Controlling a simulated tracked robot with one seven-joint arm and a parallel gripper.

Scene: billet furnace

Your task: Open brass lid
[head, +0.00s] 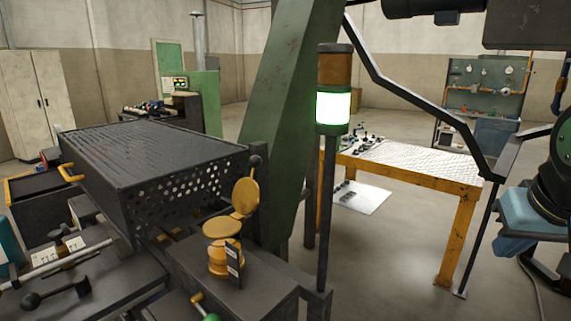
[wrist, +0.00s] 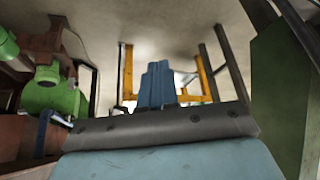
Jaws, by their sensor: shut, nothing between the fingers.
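A round brass cup (head: 218,264) stands on a dark box in the head view, with a flat brass disc (head: 222,228) across its top. A second brass disc, which looks like the lid (head: 245,196), stands nearly upright behind the cup. I cannot tell whether the cup's mouth is open. My gripper (wrist: 157,85) shows in the wrist view as blue fingers held together, empty, beyond a dark bolted bar. The fingers point toward orange table legs and floor, away from any visible brass.
A perforated dark box (head: 150,175) stands left of the cup. A green slanted post (head: 290,110) and a lit signal lamp (head: 333,106) rise behind it. An orange-framed table (head: 465,192) stands beyond, with open floor in front.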

